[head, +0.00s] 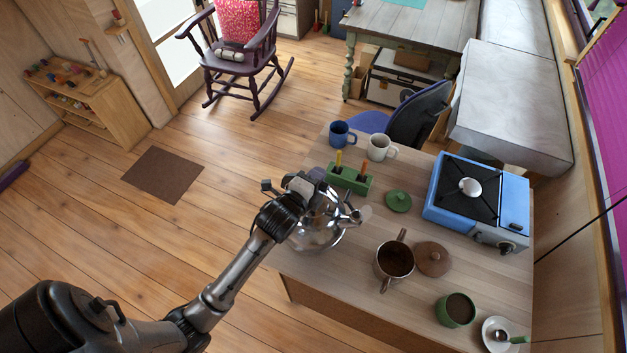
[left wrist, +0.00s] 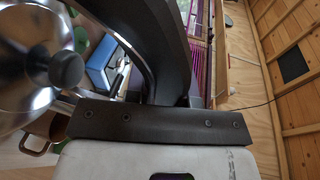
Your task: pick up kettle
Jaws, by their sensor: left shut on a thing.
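The shiny steel kettle (head: 318,236) is at the left edge of the wooden table, its spout pointing right. My left gripper (head: 303,187) is over the top of the kettle and shut on its handle. In the left wrist view the kettle's round lid and body (left wrist: 28,70) fill the left side, and the dark curved handle (left wrist: 155,40) rises beside them. The arm and gripper hide part of the kettle, and I cannot tell whether its base touches the table. My right gripper is not in view.
A green holder (head: 350,182), blue mug (head: 342,134) and white mug (head: 380,147) stand behind the kettle. A brown-filled pot (head: 394,261), brown lid (head: 433,258) and green lid (head: 398,201) lie right of it. The blue stove (head: 480,203) stands farther right. Open floor lies left.

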